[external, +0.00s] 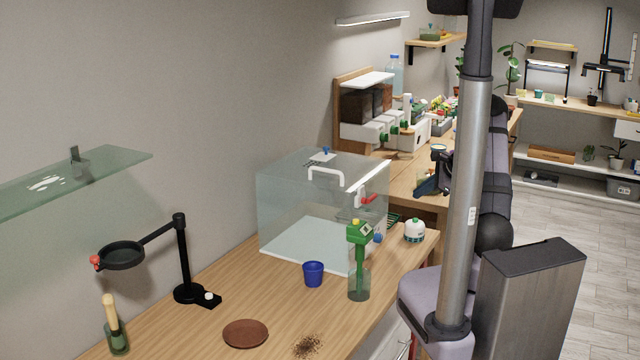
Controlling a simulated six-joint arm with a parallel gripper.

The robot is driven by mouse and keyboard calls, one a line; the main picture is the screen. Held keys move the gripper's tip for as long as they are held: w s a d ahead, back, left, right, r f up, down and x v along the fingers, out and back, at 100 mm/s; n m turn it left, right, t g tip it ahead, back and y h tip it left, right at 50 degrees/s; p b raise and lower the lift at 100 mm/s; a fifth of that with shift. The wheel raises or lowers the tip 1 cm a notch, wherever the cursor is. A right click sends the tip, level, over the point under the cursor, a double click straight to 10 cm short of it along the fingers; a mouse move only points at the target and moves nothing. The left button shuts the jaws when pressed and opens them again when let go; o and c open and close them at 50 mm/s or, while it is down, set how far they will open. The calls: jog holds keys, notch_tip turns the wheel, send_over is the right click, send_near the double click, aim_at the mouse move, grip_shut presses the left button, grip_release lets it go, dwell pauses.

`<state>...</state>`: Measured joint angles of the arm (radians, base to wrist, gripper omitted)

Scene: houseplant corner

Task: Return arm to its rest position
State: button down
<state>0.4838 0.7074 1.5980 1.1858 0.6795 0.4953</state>
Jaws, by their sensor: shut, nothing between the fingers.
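My gripper (420,190) is small and dark in the external view, right of the clear box and left of my silver arm link. It points down and to the left, above the wooden bench. It is shut and holds nothing that I can see. My arm stands at the right of the picture, and its silver link hides part of the wrist and the bench behind it.
A clear box (285,215) stands on the bench (215,312). Before it are a blue pot (313,274), a green-topped tool in a glass (359,262), a brown saucer (246,334) and spilled soil (307,346). A black ring stand (183,260) is left.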

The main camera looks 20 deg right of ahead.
jog(key=shift+r, duration=0.15)
dwell(0.4)
jog(key=s+a+f+n+g, duration=0.2)
jog(key=s+f+n+g, duration=0.3)
jog(key=s, duration=0.7)
jog(key=s+a+f+n+g, duration=0.3)
jog(key=s+f+n, duration=0.35)
jog(key=s, duration=0.55)
jog(key=s+a+r+n+g+h, duration=0.1)
jog(key=s+a+r+n+h, duration=0.2)
jog(key=s, duration=0.4)
jog(key=s+a+r+n+g+h, duration=0.1)
jog(key=s+r+n+g, duration=0.2)
jog(key=s, duration=0.4)
jog(key=w+a+r+n+t, duration=0.2)
jog(key=a+r+n+t, duration=0.1)
jog(key=a+r+n, duration=0.1)
jog(key=shift+w+a+r+t, duration=0.25)
jog(key=shift+a+r+t, duration=0.05)
jog(key=shift+a+t, duration=0.1)
